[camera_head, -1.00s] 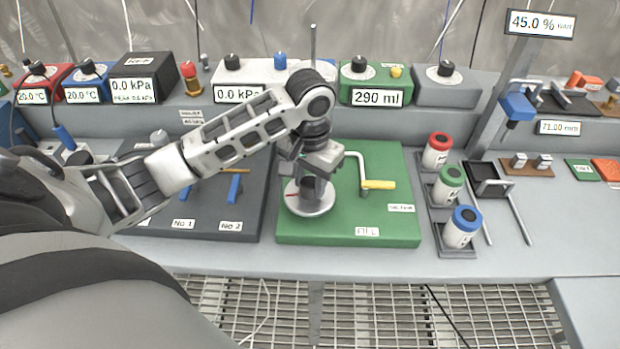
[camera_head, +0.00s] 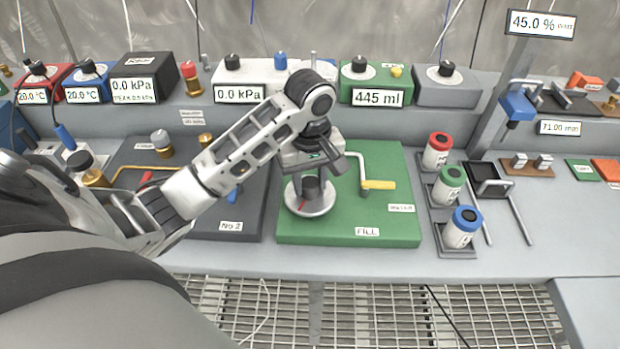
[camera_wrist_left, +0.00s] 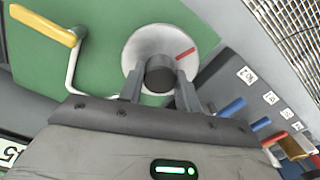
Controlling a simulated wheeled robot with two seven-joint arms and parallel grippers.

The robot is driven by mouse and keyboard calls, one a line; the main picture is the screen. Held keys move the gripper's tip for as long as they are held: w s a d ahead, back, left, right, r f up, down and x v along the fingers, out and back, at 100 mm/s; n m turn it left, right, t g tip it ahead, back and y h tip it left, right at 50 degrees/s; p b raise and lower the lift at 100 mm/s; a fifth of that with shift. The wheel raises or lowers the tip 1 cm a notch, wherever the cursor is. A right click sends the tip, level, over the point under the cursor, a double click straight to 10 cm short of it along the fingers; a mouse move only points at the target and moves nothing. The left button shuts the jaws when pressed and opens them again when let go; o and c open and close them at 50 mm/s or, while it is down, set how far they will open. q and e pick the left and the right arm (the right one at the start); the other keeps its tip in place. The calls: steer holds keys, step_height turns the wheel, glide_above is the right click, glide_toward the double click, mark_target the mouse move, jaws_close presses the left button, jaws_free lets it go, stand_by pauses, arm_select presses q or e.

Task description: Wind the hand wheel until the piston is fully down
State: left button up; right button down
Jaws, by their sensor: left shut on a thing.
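The hand wheel, a pale round disc (camera_head: 312,209) with a red mark and a dark central knob (camera_head: 311,189), sits on the green FILL plate (camera_head: 290,235). It also shows in the left wrist view (camera_wrist_left: 140,45), the red mark toward the upper right. My left gripper (camera_wrist_left: 158,80) is above the wheel, with its fingers on both sides of the knob, shut on it. In the head view my wrist covers part of this. A thin rod (camera_head: 313,60), probably the piston's, shows its top behind my arm; the rest is hidden. My right gripper is not in view.
A crank with a yellow handle (camera_head: 379,185) stands right of the wheel on the same plate. The display (camera_head: 377,97) behind reads 445 ml. Red, green and blue-capped jars (camera_head: 447,188) stand further right. A dark plate (camera_head: 250,220) with valves lies left.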

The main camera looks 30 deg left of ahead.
mark_target(310, 182)
arm_select(q)
steer(key=n, duration=0.4)
steer(key=shift+r+n, duration=0.1)
steer(key=shift+n, duration=0.3)
stand_by(0.4)
steer(key=o, duration=1)
steer(key=shift+c, duration=0.2)
step_height(310, 182, up, 16)
